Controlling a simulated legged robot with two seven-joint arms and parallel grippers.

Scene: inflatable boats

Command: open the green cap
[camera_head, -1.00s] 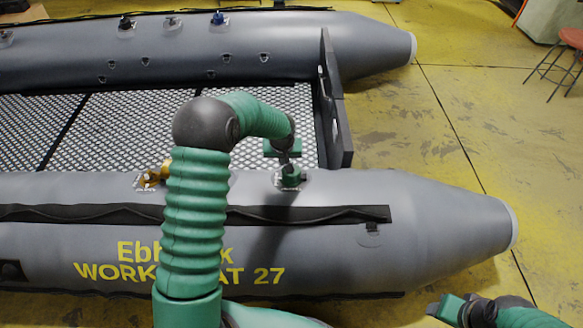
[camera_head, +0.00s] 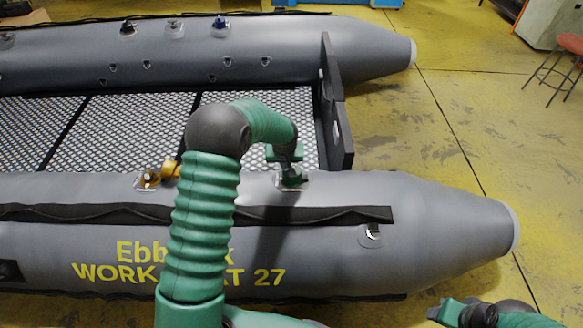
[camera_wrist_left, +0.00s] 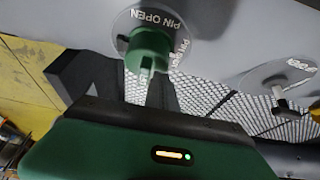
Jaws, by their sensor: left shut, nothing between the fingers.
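The green cap (camera_head: 292,181) sits on a round patch on top of the near grey boat tube. In the left wrist view the green cap (camera_wrist_left: 148,48) stands on a patch lettered "PIN OPEN". My left gripper (camera_head: 289,168) is directly above the cap, pointing down, and its tips are very close to it. Its fingers (camera_wrist_left: 155,92) look closed, with nothing held between them. Whether they touch the cap I cannot tell. My right gripper (camera_head: 449,308) is at the lower right, away from the boat, and its jaw opening is unclear.
The black transom board (camera_head: 334,115) rises just right of my left gripper.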

